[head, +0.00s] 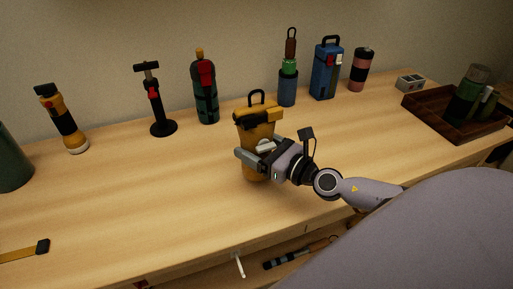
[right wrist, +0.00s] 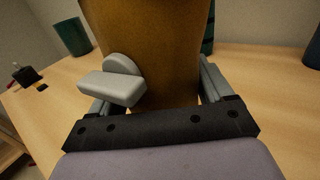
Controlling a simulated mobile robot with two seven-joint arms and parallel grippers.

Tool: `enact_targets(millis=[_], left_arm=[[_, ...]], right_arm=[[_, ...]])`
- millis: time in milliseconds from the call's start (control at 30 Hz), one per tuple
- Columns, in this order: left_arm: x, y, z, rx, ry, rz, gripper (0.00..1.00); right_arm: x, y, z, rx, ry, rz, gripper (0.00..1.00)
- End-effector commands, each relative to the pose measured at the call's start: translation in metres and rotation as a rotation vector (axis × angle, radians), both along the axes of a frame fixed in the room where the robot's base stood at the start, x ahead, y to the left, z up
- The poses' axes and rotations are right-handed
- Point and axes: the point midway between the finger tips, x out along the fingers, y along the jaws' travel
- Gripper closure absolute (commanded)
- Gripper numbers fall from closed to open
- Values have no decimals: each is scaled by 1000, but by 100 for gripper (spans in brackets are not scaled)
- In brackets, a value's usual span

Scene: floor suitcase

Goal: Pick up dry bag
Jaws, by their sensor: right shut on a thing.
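The dry bag (head: 257,118) is an orange-yellow upright container with a black top band and a black loop handle, near the middle of the table in the head view. My right gripper (head: 258,154) is around its body from the front right and shut on it. In the right wrist view the bag's orange-brown body (right wrist: 160,45) fills the space between the fingers (right wrist: 155,90), with a grey clip-like part on its front left. I cannot tell whether its base touches the table. My left gripper is out of view.
On the wooden table (head: 110,210), a yellow flashlight (head: 63,118), a black stand (head: 156,100), a dark green bottle (head: 205,90), a blue container (head: 325,70) and a pink-black can (head: 362,70) line the back. A brown tray (head: 430,117) holds green items at right. The front left is mostly clear.

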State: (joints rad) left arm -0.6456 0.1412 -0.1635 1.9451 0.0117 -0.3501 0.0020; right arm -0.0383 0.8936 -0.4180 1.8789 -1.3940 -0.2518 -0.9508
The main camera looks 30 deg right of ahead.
Motion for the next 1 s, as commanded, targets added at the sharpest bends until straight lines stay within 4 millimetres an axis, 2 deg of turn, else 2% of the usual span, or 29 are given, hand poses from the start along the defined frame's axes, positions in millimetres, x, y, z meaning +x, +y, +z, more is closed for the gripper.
enact_targets(millis=[33, 300, 533, 800, 1000], left_arm=[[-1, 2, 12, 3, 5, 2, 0], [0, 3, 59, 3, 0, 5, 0], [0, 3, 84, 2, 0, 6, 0], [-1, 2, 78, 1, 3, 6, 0], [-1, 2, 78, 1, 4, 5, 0]], right_arm=[[1, 0, 19, 0, -5, 0, 63], [1, 0, 89, -5, -7, 1, 63], [0, 0, 145, -5, -7, 2, 63], [1, 0, 163, -3, -5, 1, 63], [0, 0, 166, -2, -4, 0, 63]])
